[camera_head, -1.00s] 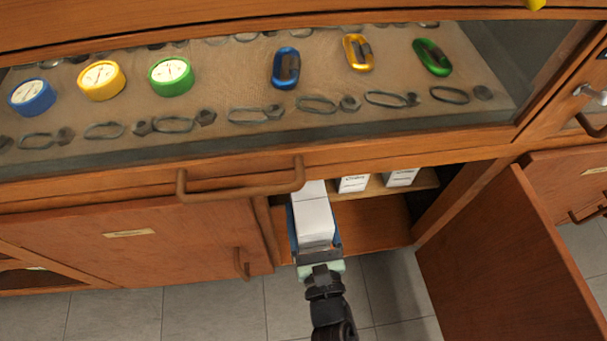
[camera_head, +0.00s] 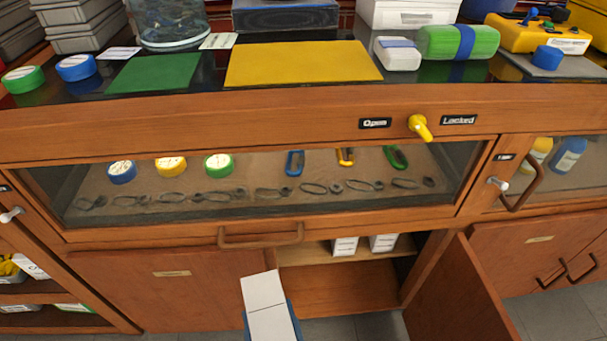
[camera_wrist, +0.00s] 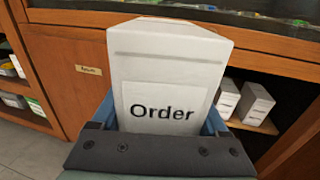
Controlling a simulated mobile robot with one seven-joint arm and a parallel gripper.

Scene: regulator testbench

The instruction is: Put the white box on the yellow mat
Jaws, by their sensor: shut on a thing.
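The white box (camera_head: 268,304) is held in front of the open lower cupboard in the head view. In the wrist view the white box (camera_wrist: 165,75) fills the middle, with the word "Order" on its near face. My gripper (camera_wrist: 158,135) is shut on it, with blue finger parts along its sides. In the head view the gripper's blue edge (camera_head: 294,318) shows beside the box; the rest is below the frame. The yellow mat (camera_head: 300,63) lies flat on the dark bench top, at the back centre, and is bare.
A green mat (camera_head: 155,73) lies left of the yellow one. A white case (camera_head: 397,54) and a green case (camera_head: 457,42) stand to its right. A yellow knob (camera_head: 420,127) juts from the bench front. The cupboard door (camera_head: 458,298) stands open; two white boxes remain on its shelf (camera_head: 318,253).

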